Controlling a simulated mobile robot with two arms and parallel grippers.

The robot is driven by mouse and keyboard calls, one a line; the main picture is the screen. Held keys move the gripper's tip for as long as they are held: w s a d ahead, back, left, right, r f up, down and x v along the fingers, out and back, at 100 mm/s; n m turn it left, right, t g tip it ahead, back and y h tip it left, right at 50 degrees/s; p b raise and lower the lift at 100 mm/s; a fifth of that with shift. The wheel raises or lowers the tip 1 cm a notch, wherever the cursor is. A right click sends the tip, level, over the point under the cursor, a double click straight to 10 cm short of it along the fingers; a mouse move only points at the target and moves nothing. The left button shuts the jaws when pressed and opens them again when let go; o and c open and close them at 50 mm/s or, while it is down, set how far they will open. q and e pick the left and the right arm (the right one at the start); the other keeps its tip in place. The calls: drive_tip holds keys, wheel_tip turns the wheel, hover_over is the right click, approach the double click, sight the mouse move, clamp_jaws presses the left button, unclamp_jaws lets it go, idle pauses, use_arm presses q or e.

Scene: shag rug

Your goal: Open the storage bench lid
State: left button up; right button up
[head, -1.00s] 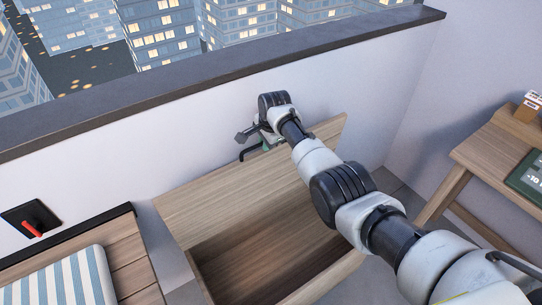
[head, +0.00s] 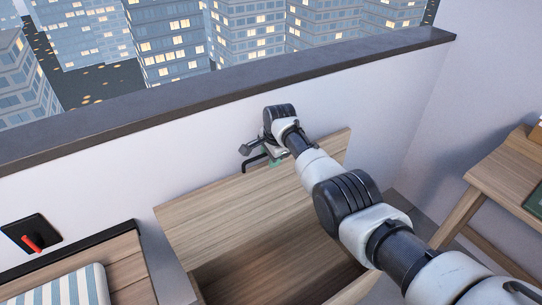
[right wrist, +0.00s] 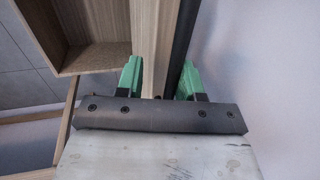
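The storage bench (head: 235,280) stands against the low wall, with its hollow inside showing. Its light wood lid (head: 215,215) is raised and tilted back close to the wall. A black handle (head: 254,164) shows at the lid's upper edge. My right gripper (head: 272,155) is at that edge. In the right wrist view its green fingers (right wrist: 160,82) lie on either side of the lid edge (right wrist: 152,40) and a dark bar (right wrist: 182,40), which seem to fill the gap between them. The bench box (right wrist: 85,35) is at left there. My left gripper is not in view.
A wooden bench with a striped cushion (head: 62,290) is at the lower left. A dark panel with a red lever (head: 32,236) is on the wall. A wooden table (head: 505,170) stands at right. The dark wall ledge (head: 200,97) runs behind the lid.

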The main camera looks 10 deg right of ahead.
drive_tip(key=shift+r, duration=0.1)
drive_tip(key=p+v, duration=0.2)
drive_tip(key=v, duration=0.8)
drive_tip(key=shift+r, duration=0.3)
drive_tip(key=s+d+f+n, duration=0.2)
drive_tip(key=s+f, duration=0.5)
drive_tip(key=f, duration=0.6)
drive_tip(key=s+d+f+n+g, duration=0.1)
drive_tip(key=s+f+n, duration=0.35)
drive_tip(key=f, duration=0.75)
drive_tip(key=s+d+f+n, duration=0.1)
drive_tip(key=s+d+f, duration=0.1)
drive_tip(key=s+f, duration=0.85)
drive_tip(key=s+d+f+n+h, duration=0.15)
drive_tip(key=s+f+n, duration=0.25)
drive_tip(key=s+f, duration=1.1)
drive_tip(key=s+d+f+n, duration=0.1)
drive_tip(key=s+f+n, duration=0.1)
drive_tip(key=s, duration=1)
drive_tip(key=s+d+f+n, duration=0.1)
drive_tip(key=s+f+n, duration=0.1)
drive_tip(key=s, duration=1)
drive_tip(key=shift+d+n+g, duration=0.3)
drive_tip(key=shift+n+g, duration=0.1)
drive_tip(key=shift+n, duration=0.15)
